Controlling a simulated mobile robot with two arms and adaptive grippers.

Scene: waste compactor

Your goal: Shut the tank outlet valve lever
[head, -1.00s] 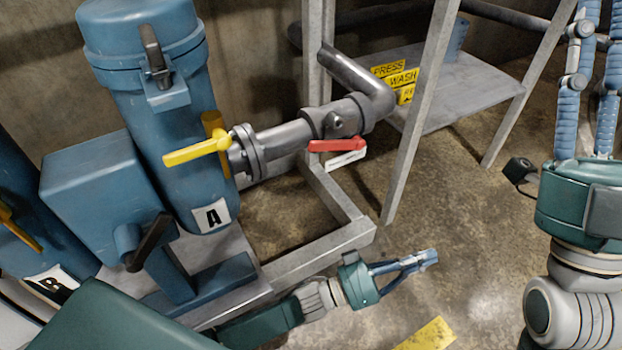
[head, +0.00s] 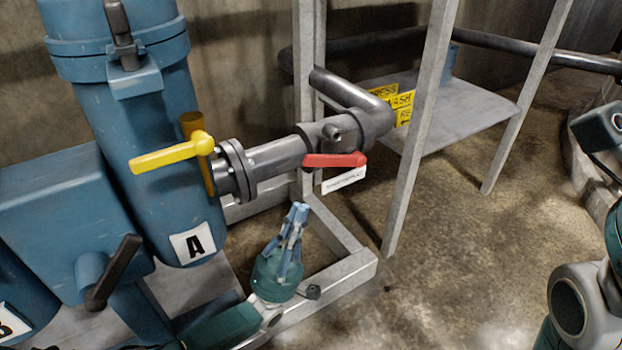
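A red lever (head: 335,160) sits on the grey pipe valve (head: 345,132), roughly in line with the pipe, above a white tag (head: 344,180) too small to read. A yellow lever (head: 172,153) sits at the flange beside blue tank A (head: 165,170). I cannot tell from the labels which one is the tank outlet lever. My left gripper (head: 299,208) points upward below the pipe, lower left of the red lever and apart from it. Its fingertips are together and hold nothing visible. Only part of my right arm shows at the right edge; its fingers are out of frame.
Grey frame posts (head: 422,125) stand right of the valve, with a low frame rail (head: 340,270) beneath. A black handle (head: 113,272) sticks out of the blue box at left. A shelf (head: 440,118) lies behind. The floor (head: 450,250) at right is clear.

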